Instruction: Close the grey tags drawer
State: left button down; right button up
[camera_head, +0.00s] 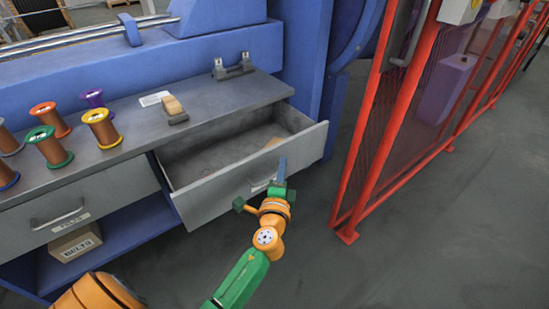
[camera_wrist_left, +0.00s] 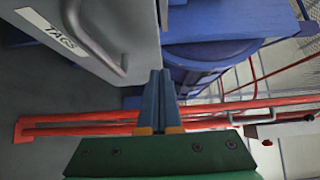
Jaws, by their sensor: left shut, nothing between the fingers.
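The grey tags drawer (camera_head: 225,186) stands pulled out from the right part of the bench in the head view, its inside showing and nearly empty. Its front with the "TAGS" label and bar handle (camera_wrist_left: 97,42) fills the upper left of the left wrist view. My left gripper (camera_head: 281,165) is in front of the drawer front, beside the handle. Its blue fingers (camera_wrist_left: 162,90) are shut together with nothing between them. I cannot tell whether they touch the drawer. My right gripper is not in view.
Several coloured spools (camera_head: 102,128) and a wooden-topped block (camera_head: 173,108) stand on the grey bench top (camera_head: 215,97). A second drawer (camera_head: 75,206) at left is closed, above a shelf with a box (camera_head: 75,243). A red mesh fence (camera_head: 385,130) stands right; floor between is clear.

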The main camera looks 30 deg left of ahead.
aim_at(276, 149)
pick_arm(q)
jog(key=a, duration=0.1)
jog(key=w+a, duration=0.1)
jog(key=shift+w+a, duration=0.1)
jog(key=shift+a, duration=0.2)
jog(key=shift+w+a, duration=0.2)
jog(key=shift+a, duration=0.35)
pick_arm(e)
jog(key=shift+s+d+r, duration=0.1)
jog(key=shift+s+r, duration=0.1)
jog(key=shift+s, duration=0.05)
